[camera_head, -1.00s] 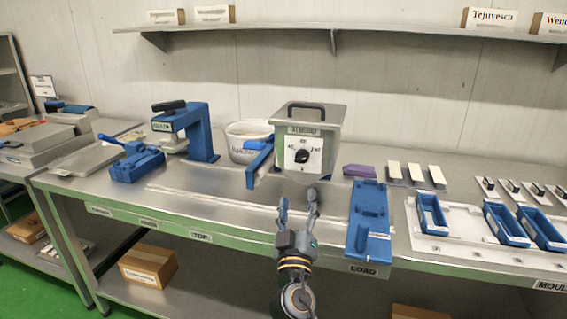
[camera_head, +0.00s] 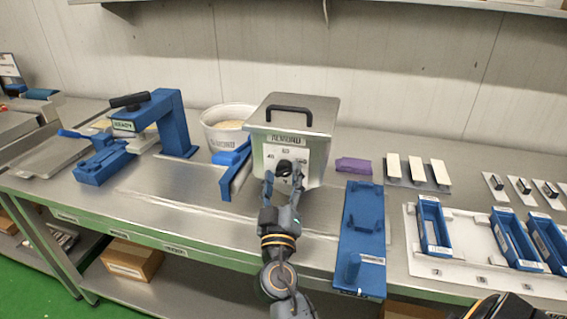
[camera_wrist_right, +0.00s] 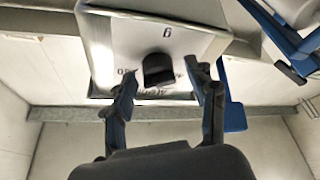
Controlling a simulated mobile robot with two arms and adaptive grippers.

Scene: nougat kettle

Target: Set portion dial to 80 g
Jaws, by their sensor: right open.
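The portion dial (camera_head: 284,167) is a black knob on a white plate on the front of the grey metal machine (camera_head: 318,150). Small marks surround the knob, but I cannot read its setting. My right gripper (camera_head: 283,178) is in front of the dial with its fingers apart, one toward each side of the knob. In the right wrist view the black dial (camera_wrist_right: 158,70) sits between the two open fingers (camera_wrist_right: 163,85), with gaps on both sides. The fingers do not appear to grip it. The gripper partly hides the dial plate in the head view.
A blue chute (camera_head: 233,172) stands left of the machine, with a white tub (camera_head: 222,141) behind it. A blue fixture (camera_head: 362,235) lies to the right, near a purple block (camera_head: 353,166). Blue moulds (camera_head: 434,226) stand farther right. The bench front left of my arm is clear.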

